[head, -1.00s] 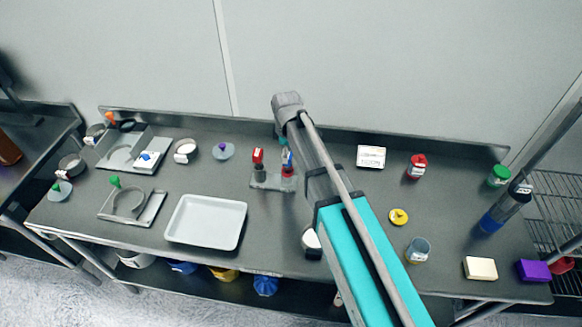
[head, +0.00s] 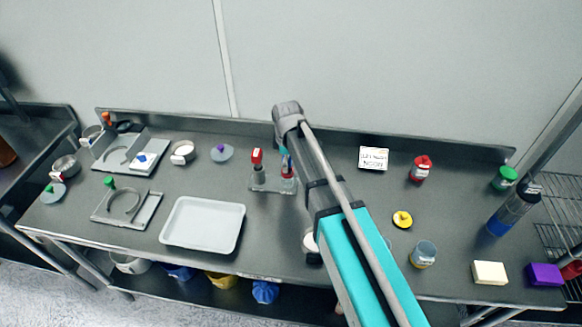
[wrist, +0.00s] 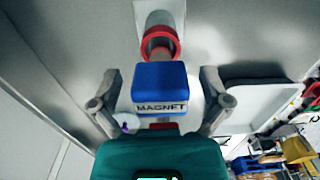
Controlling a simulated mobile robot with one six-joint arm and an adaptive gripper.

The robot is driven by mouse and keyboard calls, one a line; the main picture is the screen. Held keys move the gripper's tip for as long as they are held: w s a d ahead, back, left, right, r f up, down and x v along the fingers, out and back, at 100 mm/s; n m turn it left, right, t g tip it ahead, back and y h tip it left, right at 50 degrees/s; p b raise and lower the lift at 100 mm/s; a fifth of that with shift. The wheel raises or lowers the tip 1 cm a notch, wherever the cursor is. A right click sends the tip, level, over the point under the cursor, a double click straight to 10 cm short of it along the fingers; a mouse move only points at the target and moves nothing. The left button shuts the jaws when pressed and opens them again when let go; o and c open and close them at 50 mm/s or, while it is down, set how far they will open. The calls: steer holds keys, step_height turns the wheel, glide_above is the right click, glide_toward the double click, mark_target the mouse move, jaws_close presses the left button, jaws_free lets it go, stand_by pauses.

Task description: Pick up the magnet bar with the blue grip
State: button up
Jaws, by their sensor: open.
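The magnet bar with the blue grip stands in a rack (head: 262,186) at the middle of the bench. Its blue grip (wrist: 160,84), labelled MAGNET, is large in the wrist view, with a metal rod and a red collar (wrist: 160,40) beyond it. My gripper (wrist: 160,88) is open, with one finger on each side of the blue grip and a visible gap on both sides. In the head view my gripper (head: 284,160) mostly hides the blue grip. A red-gripped bar (head: 257,157) stands just left of it in the same rack.
A white tray (head: 203,224) lies left of the rack, nearer the front edge. Sieve parts and a metal plate (head: 148,208) are farther left. A label card (head: 373,158), a red-capped jar (head: 420,168) and a yellow disc (head: 402,219) are to the right.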

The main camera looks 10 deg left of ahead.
jaws_close()
stand_by(0.5)
steer(key=shift+r, duration=0.2)
step_height(320, 180, up, 10)
steer(key=p, duration=1)
steer(key=shift+f, duration=0.2)
stand_by(0.5)
